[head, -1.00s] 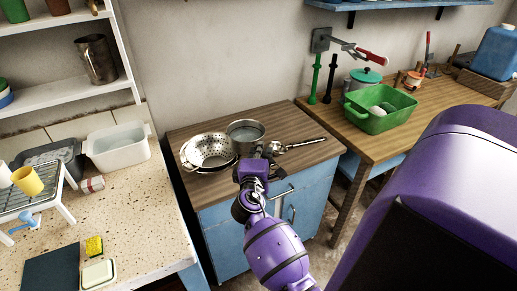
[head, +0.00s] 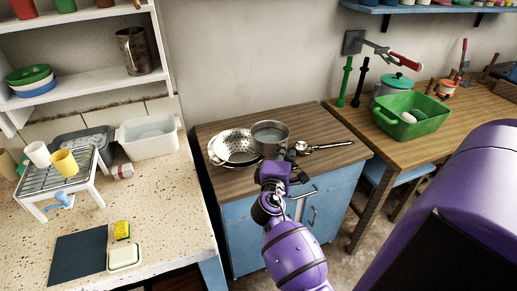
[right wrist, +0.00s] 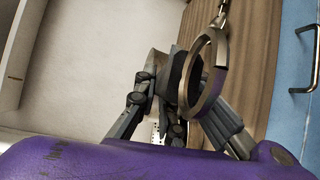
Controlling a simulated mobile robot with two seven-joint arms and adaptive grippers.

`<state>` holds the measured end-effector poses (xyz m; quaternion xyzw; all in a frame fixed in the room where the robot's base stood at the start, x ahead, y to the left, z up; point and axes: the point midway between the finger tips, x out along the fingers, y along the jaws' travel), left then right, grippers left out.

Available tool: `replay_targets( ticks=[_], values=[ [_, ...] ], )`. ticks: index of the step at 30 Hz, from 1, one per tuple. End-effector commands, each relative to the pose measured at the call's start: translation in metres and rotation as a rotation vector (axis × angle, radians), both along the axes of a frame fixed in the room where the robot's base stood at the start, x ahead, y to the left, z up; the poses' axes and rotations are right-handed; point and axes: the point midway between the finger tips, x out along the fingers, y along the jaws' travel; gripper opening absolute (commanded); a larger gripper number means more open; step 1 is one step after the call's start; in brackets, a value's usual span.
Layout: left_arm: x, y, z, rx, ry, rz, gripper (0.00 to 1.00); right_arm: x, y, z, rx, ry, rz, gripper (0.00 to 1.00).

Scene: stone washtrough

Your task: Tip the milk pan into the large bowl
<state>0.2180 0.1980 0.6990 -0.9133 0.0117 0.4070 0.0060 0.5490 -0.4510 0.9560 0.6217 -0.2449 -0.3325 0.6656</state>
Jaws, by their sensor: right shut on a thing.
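The milk pan (head: 270,137) is a round steel pan, upright on the wooden top of a blue cabinet or just above it; I cannot tell which. My right gripper (head: 278,172) is at its near side, shut on it. In the right wrist view the fingers (right wrist: 165,90) close around a dark part, with a grey surface behind. A perforated steel bowl (head: 235,146) stands just left of the pan, partly hidden by it. I cannot make out a plain large bowl for certain. My left gripper is not in view.
A long-handled steel utensil (head: 325,146) lies right of the pan; a steel ring (right wrist: 205,75) shows close to my fingers. A white basin (head: 150,137) stands on the left counter. A green tub (head: 412,115) is on the right table. The cabinet's front wood (head: 237,183) is clear.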

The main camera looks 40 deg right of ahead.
Motion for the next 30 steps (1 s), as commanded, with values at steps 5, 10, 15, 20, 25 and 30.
replay_targets(
  ticks=[5, 10, 15, 20, 25, 30],
  values=[
    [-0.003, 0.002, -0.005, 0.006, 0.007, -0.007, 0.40, 0.002, 0.003, 0.007, -0.079, 0.032, 0.003, 0.00],
    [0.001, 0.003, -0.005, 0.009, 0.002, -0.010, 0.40, 0.003, 0.005, 0.013, -0.151, 0.066, 0.000, 0.00],
    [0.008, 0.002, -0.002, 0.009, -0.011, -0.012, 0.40, 0.004, 0.006, 0.015, -0.165, 0.072, 0.000, 0.00],
    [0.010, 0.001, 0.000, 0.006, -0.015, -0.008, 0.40, 0.004, 0.006, 0.015, -0.164, 0.071, 0.000, 0.00],
    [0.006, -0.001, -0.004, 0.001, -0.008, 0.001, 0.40, 0.004, 0.008, 0.016, -0.199, 0.088, 0.002, 0.00],
    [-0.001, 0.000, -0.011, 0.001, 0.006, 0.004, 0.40, 0.006, 0.012, 0.020, -0.289, 0.131, 0.001, 0.00]
  ],
)
